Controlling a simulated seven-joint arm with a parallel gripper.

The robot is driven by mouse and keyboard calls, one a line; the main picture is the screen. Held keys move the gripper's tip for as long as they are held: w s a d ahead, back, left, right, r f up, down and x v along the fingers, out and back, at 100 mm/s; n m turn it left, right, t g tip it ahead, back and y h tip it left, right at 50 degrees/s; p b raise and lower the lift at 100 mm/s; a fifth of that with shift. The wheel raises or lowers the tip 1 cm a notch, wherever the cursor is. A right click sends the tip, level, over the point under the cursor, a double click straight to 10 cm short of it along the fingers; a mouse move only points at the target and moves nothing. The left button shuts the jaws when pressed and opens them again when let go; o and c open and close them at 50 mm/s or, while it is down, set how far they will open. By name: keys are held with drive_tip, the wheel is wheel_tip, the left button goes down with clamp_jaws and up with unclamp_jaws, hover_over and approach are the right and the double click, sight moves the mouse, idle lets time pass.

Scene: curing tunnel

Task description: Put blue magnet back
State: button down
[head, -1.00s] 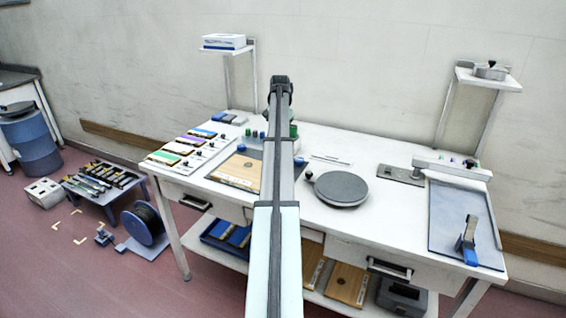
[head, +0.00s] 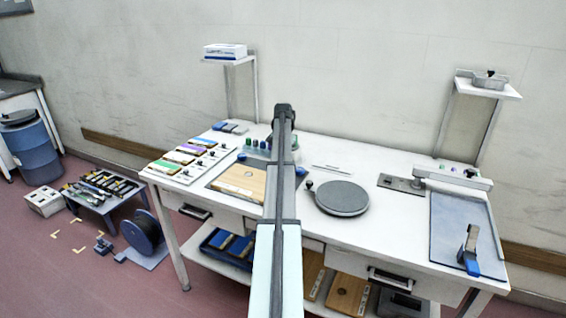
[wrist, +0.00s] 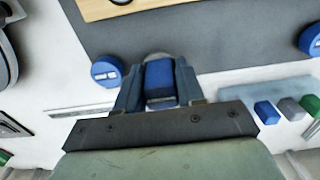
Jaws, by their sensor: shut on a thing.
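My gripper (wrist: 157,92) is shut on a blue magnet (wrist: 160,80), which sits between its two fingers with a grey rounded end showing beyond the blue. In the head view my arm hides the gripper and the held magnet. Two other blue round magnets show in the wrist view, one just left of the fingers (wrist: 106,70) and one at the far right (wrist: 311,38). A pale rack (wrist: 245,94) at the right has blue, grey and green blocks in a row. I cannot tell whether the held magnet touches the table.
A dark mat (head: 216,181) with a wooden board (head: 242,178) lies left of my arm. A round grey plate (head: 342,198) stands right of it. A dark blue-grey tray (head: 462,220) lies at the table's right end. Coloured screens (head: 178,156) line the left side.

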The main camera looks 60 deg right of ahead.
drive_tip(key=shift+f, duration=0.9)
drive_tip(key=shift+f, duration=0.1)
drive_tip(key=c, duration=0.7)
unclamp_jaws()
wheel_tip(320, 180, up, 12)
drive_tip(key=shift+r, duration=0.15)
